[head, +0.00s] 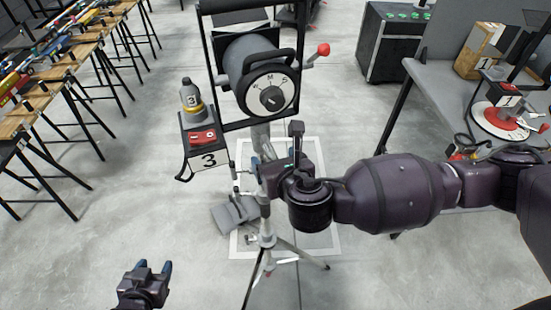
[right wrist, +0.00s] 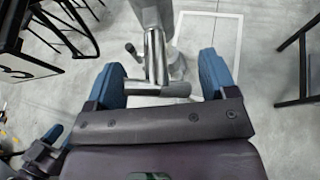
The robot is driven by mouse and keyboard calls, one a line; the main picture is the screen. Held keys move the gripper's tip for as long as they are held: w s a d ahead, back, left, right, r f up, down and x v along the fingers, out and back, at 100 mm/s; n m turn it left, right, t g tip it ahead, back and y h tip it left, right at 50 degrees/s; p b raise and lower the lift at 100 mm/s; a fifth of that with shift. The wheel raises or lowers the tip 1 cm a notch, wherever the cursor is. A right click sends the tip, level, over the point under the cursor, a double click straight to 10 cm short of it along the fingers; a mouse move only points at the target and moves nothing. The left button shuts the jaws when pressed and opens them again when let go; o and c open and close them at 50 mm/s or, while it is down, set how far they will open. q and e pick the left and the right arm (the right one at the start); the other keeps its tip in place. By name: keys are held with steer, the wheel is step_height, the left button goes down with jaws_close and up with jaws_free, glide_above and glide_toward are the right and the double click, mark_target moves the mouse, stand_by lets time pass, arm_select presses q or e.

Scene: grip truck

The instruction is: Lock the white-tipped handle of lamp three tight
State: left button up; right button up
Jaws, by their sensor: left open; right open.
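Lamp three (head: 262,78) is a grey drum with a dial, a black frame and a red-tipped handle (head: 322,50), mounted on a tripod stand (head: 268,238). A box labelled 3 (head: 207,158) hangs at its left. No white tip is clear to me; my right arm hides part of the stand. My right gripper (head: 272,168) is at the stand below the lamp. In the right wrist view its blue fingers (right wrist: 160,80) are apart, with a silver horizontal cylinder (right wrist: 158,88) and a post between them. My left gripper (head: 153,268) is open and empty, low at the left.
A small dark-tipped lever (right wrist: 131,50) sticks out left of the post. The floor at lower left is clear.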

steer(key=c, duration=0.7)
steer(key=shift+c, duration=0.2)
